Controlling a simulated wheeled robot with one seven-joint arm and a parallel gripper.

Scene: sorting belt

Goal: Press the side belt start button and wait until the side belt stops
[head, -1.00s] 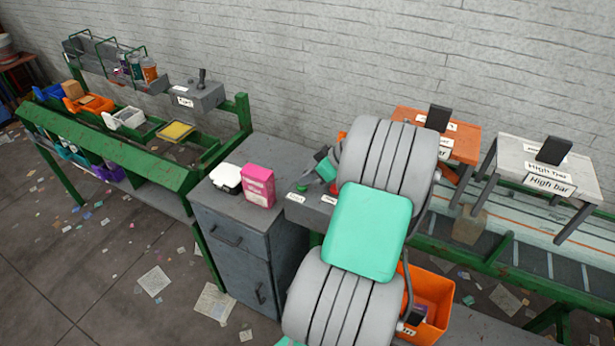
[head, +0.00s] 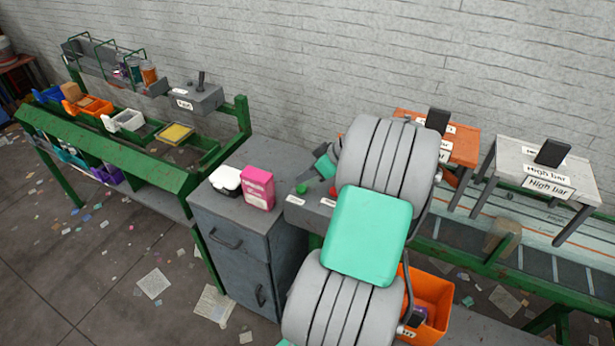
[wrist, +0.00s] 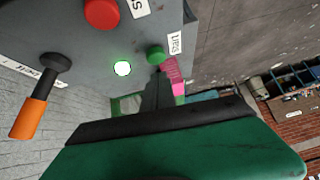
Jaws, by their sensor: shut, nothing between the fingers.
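The green start button (head: 302,188) sits on a grey control box (head: 308,212) beside the cabinet. It also shows in the wrist view (wrist: 156,54), with a red button (wrist: 101,13) and a glowing pale green lamp (wrist: 122,68) near it. My gripper (head: 323,166) is above and just behind the green button in the head view, apart from it. In the wrist view its dark fingers (wrist: 156,88) are together and empty, with the tips close to the green button in the picture. The side belt (head: 540,262) runs at the right, partly hidden by my arm.
A pink box (head: 258,187) and a white box (head: 226,179) stand on the grey cabinet. A lever with an orange handle (wrist: 30,118) sticks out of the control box. An orange bin (head: 428,300) stands below. White and orange bar stands (head: 548,165) span the belt, which carries a brown item (head: 502,236).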

